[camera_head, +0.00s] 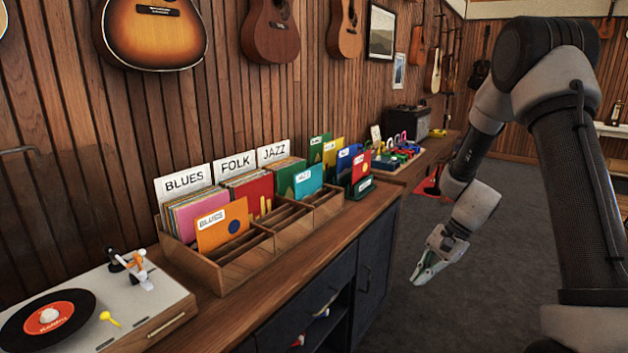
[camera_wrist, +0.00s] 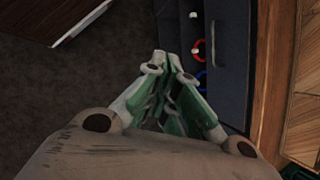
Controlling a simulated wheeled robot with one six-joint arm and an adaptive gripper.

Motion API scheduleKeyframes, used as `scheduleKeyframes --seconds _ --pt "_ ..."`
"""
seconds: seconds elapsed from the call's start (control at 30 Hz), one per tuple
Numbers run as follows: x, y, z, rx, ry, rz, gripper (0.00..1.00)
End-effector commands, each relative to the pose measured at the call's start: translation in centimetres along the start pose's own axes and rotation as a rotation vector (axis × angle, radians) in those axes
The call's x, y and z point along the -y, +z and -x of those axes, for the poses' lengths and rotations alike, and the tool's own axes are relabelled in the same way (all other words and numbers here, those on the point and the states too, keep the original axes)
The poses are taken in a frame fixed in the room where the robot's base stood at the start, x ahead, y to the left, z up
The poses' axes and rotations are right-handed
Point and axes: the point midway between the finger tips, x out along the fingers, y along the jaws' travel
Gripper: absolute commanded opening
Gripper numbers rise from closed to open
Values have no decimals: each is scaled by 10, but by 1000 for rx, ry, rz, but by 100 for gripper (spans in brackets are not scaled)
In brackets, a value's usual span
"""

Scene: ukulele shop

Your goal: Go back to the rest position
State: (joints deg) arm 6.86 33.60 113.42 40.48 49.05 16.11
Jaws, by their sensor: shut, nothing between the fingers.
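My gripper (camera_head: 424,270) hangs over the dark carpet, to the right of the counter front in the head view. It points downward and to the left, and its green-padded fingers are shut with nothing between them. In the wrist view my gripper (camera_wrist: 166,62) also shows closed and empty, with the carpet and the cabinet side beyond it. My arm is bent, with its elbow high at the upper right of the head view.
A wooden counter (camera_head: 300,253) runs along the wall. It bears a turntable (camera_head: 150,300), a wooden record crate (camera_head: 240,262) and an amplifier (camera_head: 408,122). Dark cabinet doors (camera_head: 375,262) lie under the counter, left of my gripper. Carpet (camera_head: 400,315) around my gripper is clear.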

Motion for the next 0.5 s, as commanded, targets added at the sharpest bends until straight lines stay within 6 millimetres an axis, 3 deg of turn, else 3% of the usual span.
scheduleKeyframes --seconds 0.03,0.2,0.5 --pt "-10 16 22 -18 30 90 0" --pt "-60 67 92 -90 164 415 0" --pt "-142 136 185 -289 347 814 0"
